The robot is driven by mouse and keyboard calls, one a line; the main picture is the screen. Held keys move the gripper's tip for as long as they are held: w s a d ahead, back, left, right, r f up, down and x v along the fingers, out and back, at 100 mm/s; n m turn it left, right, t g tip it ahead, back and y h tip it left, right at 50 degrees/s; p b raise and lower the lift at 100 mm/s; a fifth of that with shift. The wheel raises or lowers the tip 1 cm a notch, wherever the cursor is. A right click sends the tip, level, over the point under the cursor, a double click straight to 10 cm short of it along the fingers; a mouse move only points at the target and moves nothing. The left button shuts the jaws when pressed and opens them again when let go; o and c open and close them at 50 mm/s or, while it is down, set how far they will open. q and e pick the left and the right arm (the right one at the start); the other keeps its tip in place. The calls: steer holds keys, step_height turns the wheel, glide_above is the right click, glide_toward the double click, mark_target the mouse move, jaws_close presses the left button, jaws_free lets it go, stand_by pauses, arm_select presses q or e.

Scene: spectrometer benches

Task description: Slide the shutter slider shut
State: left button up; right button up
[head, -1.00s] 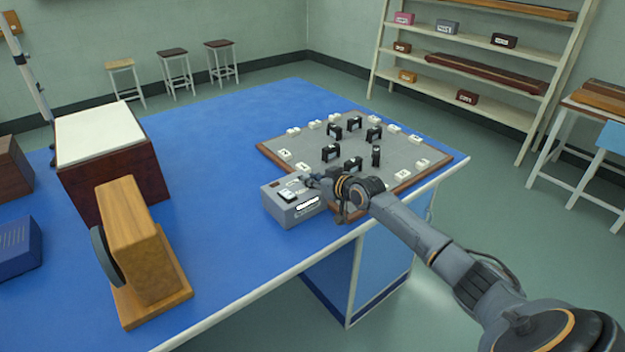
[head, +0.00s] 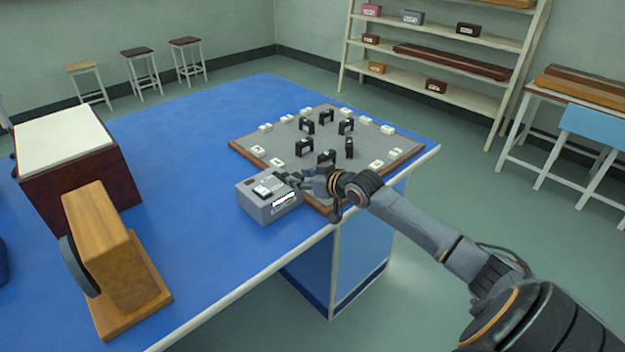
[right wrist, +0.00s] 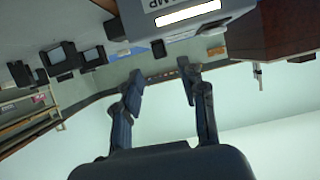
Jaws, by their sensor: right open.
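A grey lamp box (head: 268,207) with a white label on its front stands near the right edge of the blue bench. It has a light and dark fitting (head: 268,188) on top; I cannot tell whether this is the shutter slider or how far it is slid. My right gripper (head: 297,181) is at the box's right side, near its top edge. In the right wrist view the right gripper (right wrist: 162,88) is open, with nothing between its fingers. The grey box (right wrist: 230,9) shows beyond them at the top. My left gripper is not in view.
A grey board (head: 275,150) with a brown rim, several black holders and white blocks lies behind the box. A wooden block on a base (head: 112,240) and a dark box with white top (head: 65,140) stand left. Bare blue bench (head: 185,190) lies between.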

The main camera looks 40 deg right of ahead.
steer(key=shift+v, duration=2.6)
